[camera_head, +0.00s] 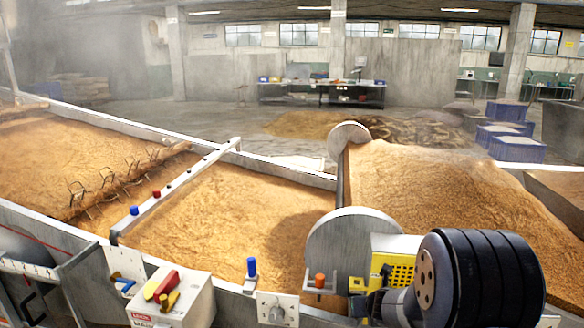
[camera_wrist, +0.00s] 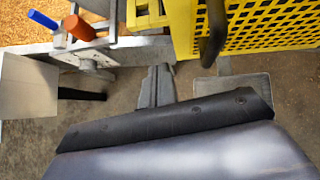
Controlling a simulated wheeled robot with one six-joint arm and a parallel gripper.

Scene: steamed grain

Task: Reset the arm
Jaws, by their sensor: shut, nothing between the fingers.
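My gripper (camera_wrist: 158,72) shows in the wrist view as two grey fingers side by side, shut with nothing between them. They stick out beyond the dark, pale-topped housing along the bottom of that view. The fingers are close to the lower edge of the yellow perforated guard (camera_wrist: 265,28) in the picture; I cannot tell whether they touch anything. I cannot make out my gripper in the head view. There the same yellow guard (camera_head: 400,270) stands at the lower right, beside a large black ribbed cylinder (camera_head: 490,280).
Long troughs of brown grain (camera_head: 245,210) run across the head view. A control box (camera_head: 172,300) with coloured levers, a blue knob (camera_head: 251,268) and an orange knob (camera_head: 320,280) line the near edge. Blue crates (camera_head: 517,150) stand farther back. Floor is open behind.

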